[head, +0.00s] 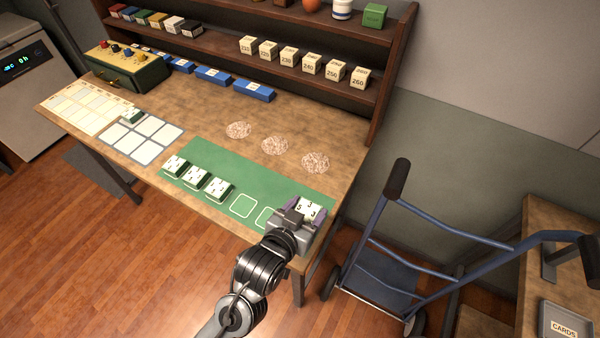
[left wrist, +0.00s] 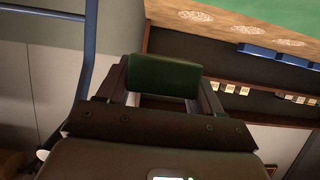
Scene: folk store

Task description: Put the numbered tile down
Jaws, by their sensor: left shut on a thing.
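My left gripper (head: 303,212) is shut on a numbered tile (head: 311,208), white on top with black digits and a green body. It is at the right end of the green mat (head: 220,160), near the front edge of the table. In the left wrist view the tile's dark green side (left wrist: 165,76) shows between the fingers of the gripper (left wrist: 163,85). Several similar tiles (head: 196,178) sit in a row on the mat's left part. White outlined squares (head: 243,206) to their right are empty. The right gripper is not in view.
Three speckled round patches (head: 275,145) lie behind the mat. Shelves with numbered blocks (head: 312,64) stand behind. A blue hand cart (head: 400,250) stands right of the table.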

